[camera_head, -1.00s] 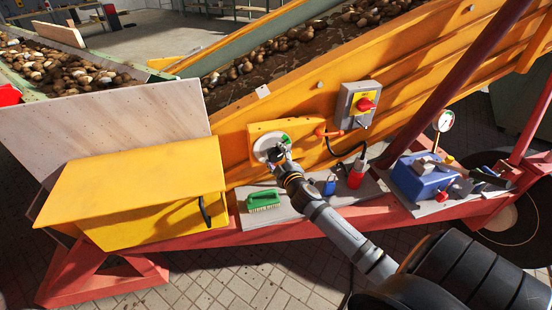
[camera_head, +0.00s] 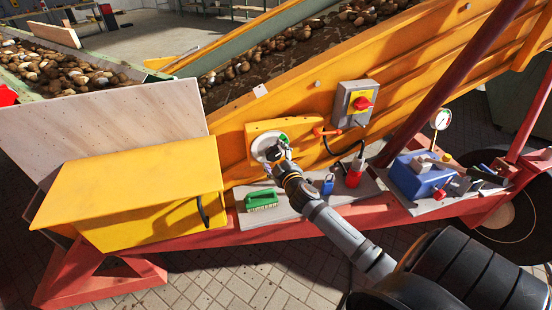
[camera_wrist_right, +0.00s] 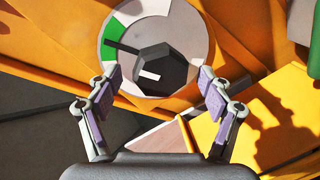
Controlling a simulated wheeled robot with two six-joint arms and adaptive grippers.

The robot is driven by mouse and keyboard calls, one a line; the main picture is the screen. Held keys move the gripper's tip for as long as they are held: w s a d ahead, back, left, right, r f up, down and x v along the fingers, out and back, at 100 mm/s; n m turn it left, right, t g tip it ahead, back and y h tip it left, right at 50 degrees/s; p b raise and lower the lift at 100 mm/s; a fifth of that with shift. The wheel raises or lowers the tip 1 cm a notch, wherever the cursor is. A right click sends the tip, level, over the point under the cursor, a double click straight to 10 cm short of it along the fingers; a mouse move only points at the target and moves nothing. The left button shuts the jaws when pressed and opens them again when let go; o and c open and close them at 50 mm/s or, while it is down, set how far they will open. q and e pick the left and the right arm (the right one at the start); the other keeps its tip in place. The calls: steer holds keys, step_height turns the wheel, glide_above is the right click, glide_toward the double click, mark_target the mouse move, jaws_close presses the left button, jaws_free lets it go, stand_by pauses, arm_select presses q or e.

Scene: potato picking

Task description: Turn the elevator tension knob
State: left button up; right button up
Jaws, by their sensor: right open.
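The tension knob (camera_wrist_right: 162,72) is a dark, many-sided knob with a white pointer line. It sits on a round grey dial (camera_wrist_right: 190,40) with a green and a white sector. In the head view the dial (camera_head: 262,142) is on a yellow plate on the elevator's side, and my gripper partly covers it. My right gripper (camera_head: 276,154) is right in front of the knob. In the wrist view my right gripper (camera_wrist_right: 152,88) is open, with one finger at each side below the knob, and neither finger visibly grips it. My left gripper is not in view.
A green brush (camera_head: 262,200), a blue padlock (camera_head: 328,185) and a red bottle (camera_head: 354,176) stand on the shelf below. A yellow box (camera_head: 130,195) is at the left.

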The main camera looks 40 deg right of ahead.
steer(key=v, duration=1.2)
steer(key=shift+d, duration=0.15)
steer(key=s+d+f+m+g+h+p, duration=0.1)
steer(key=s+d+f+g+p, duration=0.2)
steer(key=f, duration=0.6)
steer(key=s+d+f+m+g+p, duration=0.1)
steer(key=d+f+m+g+p, duration=0.15)
steer(key=d+f, duration=0.4)
steer(key=s+a+f+g+p, duration=0.1)
steer(key=s+f+g, duration=0.1)
steer(key=s+f, duration=0.4)
steer(key=s+f+g+p, duration=0.1)
steer(key=s+f+g, duration=0.15)
steer(key=f, duration=0.55)
steer(key=s+a+f+m+g+y+p, duration=0.1)
steer(key=s+a+f, duration=0.3)
steer(key=s, duration=0.4)
steer(key=s+a+f+m+g+y+p, duration=0.1)
steer(key=s+a+f+m+g+p, duration=0.1)
steer(key=s+a+f, duration=0.2)
steer(key=s+a+f+m+g+y+p, duration=0.1)
steer(key=s+a+f, duration=0.4)
steer(key=s, duration=0.7)
steer(key=shift+s+a+g+y, duration=0.2)
steer(key=shift+a+g+y, duration=0.3)
steer(key=shift+a, duration=0.4)
steer(key=shift+c, duration=0.4)
